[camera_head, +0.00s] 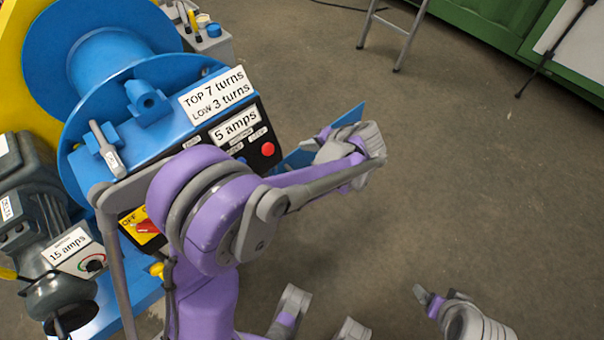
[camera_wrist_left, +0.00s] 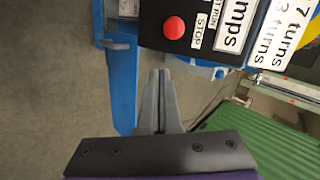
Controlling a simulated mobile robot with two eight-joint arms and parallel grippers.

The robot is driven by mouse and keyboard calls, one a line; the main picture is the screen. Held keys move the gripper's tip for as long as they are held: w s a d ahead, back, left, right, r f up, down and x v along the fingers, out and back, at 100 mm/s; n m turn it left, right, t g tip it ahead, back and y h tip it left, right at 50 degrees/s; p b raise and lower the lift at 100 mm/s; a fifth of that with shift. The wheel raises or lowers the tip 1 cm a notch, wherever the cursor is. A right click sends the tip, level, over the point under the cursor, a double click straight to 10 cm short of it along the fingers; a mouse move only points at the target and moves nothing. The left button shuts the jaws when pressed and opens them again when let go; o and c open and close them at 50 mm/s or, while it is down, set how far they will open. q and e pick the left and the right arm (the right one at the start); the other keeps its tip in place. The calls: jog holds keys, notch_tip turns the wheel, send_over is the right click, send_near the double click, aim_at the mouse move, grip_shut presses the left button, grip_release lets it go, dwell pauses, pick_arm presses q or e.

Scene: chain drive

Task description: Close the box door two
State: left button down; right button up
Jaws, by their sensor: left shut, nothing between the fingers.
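The box (camera_head: 150,130) is a blue casing with a black control face, a red button (camera_head: 268,149) and white labels. A flat blue door panel (camera_head: 350,116) stands out to the right of the control face, partly hidden behind my left wrist. In the left wrist view the same door panel (camera_wrist_left: 123,85) is a long blue strip left of the fingers. My left gripper (camera_wrist_left: 161,74) is shut and empty, with a small gap between it and the panel in that view. In the head view its fingertips are hidden. My right gripper (camera_head: 428,298) is low at the right, away from the box.
A grey motor (camera_head: 45,250) with a dial sits left of the box. A blue reel (camera_head: 100,60) stands behind it. A stepladder (camera_head: 410,40) and green container (camera_head: 480,20) are at the back. The floor (camera_head: 480,180) to the right is clear.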

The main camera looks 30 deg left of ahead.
pick_arm(q)
jog(key=w+d+f+n+y+b, duration=0.1)
jog(key=w+d+f+y+b, duration=0.15)
jog(key=f, duration=0.55)
jog(key=w+d+f+y+b, duration=0.1)
jog(key=w+f+y+b, duration=0.2)
jog(key=f, duration=0.4)
jog(key=w+d+f+n+y+b, duration=0.1)
jog(key=w+d+f+y+b, duration=0.15)
jog(key=f, duration=0.55)
jog(key=s+a, duration=0.2)
jog(key=a, duration=0.9)
jog(key=shift+s+a+f+b, duration=0.15)
jog(key=shift+a+f+b, duration=0.1)
jog(key=shift+f+b, duration=0.15)
pick_arm(e)
notch_tip(320, 180, down, 12)
jog(key=shift+w+r, duration=0.2)
jog(key=shift+r, duration=0.05)
